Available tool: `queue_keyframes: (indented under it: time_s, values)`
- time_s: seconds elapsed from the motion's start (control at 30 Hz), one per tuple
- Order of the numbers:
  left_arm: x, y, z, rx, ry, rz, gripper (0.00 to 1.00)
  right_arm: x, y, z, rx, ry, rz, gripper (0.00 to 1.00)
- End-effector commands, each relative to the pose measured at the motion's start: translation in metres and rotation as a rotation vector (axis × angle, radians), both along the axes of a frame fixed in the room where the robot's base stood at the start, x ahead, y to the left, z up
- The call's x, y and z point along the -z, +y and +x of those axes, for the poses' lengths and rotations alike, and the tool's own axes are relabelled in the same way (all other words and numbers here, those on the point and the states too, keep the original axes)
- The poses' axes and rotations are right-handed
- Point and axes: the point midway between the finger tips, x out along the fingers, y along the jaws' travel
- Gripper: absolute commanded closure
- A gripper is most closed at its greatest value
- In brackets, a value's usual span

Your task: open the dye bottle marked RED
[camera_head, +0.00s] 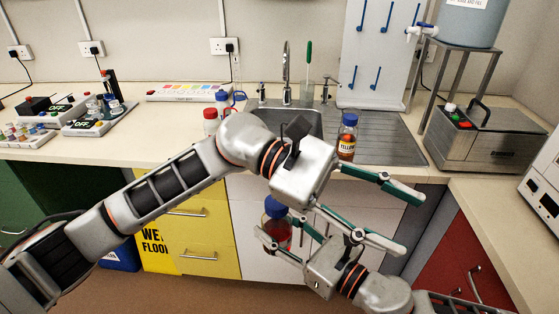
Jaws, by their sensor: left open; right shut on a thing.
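A dye bottle (279,237) with red contents and a blue cap (276,206) is held in front of the counter, roughly upright. The cap is on it; no label can be read from here. My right gripper (282,232) is shut on this bottle, its arm coming in from the lower right. My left gripper (408,222) is open and empty, its fingers pointing right, away from the bottle. Its palm is above the bottle in the picture, and the bottle is partly hidden by the fingers of my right gripper.
A red-capped bottle (210,121) and a blue-capped bottle (222,101) stand left of the sink. A metal bath (482,142) is on the right. The drainboard (390,140) is mostly clear.

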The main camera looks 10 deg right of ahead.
Motion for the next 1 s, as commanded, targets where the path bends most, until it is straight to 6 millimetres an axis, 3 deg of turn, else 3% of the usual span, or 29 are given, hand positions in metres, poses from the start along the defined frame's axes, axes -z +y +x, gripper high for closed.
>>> queue_keyframes:
  time_s: [0.23,0.43,0.73,1.0]
  values:
    - [0.038,0.015,0.015,0.181,-0.460,0.168,0.55,-0.001,0.000,0.000,0.000,-0.003,0.001,1.00]
    - [0.053,0.044,0.053,0.330,-0.778,0.336,0.55,-0.001,0.000,0.000,0.000,-0.003,0.001,1.00]
    - [0.032,0.103,0.124,0.516,-1.119,0.620,0.55,-0.001,0.000,0.000,0.000,-0.003,0.001,1.00]
    - [0.010,0.130,0.151,0.582,-1.223,0.750,0.55,-0.001,0.000,0.000,0.000,-0.002,0.002,1.00]
